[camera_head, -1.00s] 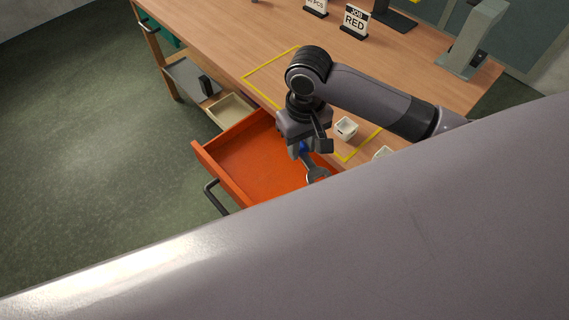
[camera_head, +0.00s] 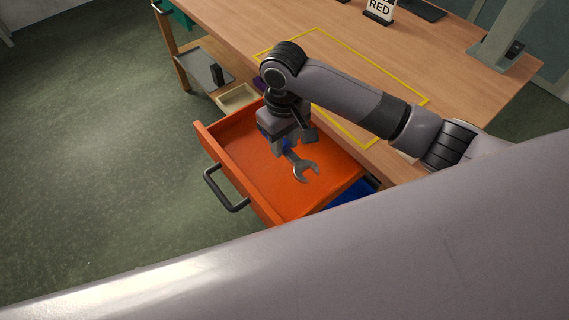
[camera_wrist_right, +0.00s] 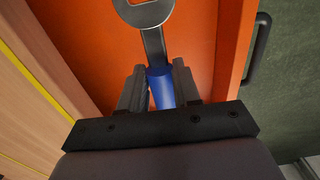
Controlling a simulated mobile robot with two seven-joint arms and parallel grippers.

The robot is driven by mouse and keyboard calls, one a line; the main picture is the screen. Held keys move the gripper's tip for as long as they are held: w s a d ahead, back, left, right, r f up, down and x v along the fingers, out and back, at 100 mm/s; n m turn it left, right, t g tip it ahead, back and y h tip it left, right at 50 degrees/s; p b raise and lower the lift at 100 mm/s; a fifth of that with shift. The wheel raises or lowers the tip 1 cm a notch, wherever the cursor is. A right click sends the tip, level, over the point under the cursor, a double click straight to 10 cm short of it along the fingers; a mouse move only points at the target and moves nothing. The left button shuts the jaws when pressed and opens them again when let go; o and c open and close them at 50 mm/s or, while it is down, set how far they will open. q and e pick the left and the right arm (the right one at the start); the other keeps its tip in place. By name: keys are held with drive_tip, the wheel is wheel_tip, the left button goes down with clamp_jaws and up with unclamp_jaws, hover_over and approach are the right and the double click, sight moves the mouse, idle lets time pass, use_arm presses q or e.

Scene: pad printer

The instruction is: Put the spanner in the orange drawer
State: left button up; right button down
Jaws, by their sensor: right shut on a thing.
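The orange drawer (camera_head: 240,157) is pulled out from under the table; its inside shows empty below the spanner. My right gripper (camera_head: 285,148) is over the drawer, shut on the spanner (camera_head: 304,170). The spanner has a grey metal open jaw and a blue handle. In the right wrist view, the two fingers (camera_wrist_right: 160,88) hold the blue handle, and the spanner's metal head (camera_wrist_right: 146,12) points away over the orange drawer floor (camera_wrist_right: 205,40). Whether the spanner touches the drawer floor I cannot tell. My left gripper is not in view.
A black handle (camera_head: 226,190) is on the drawer's front. A beige tray (camera_head: 238,97) is on the lower shelf. Something blue (camera_head: 352,193) shows beside the drawer.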

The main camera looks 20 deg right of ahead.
sight(284, 151)
wheel_tip(284, 151, down, 3)
drive_tip(key=shift+f, duration=0.2)
drive_tip(key=shift+f+b, duration=0.35)
drive_tip(key=shift+f, duration=0.15)
wheel_tip(284, 151, down, 4)
drive_tip(key=shift+b, duration=0.45)
drive_tip(key=shift+f, duration=0.1)
drive_tip(key=c, duration=0.8)
unclamp_jaws()
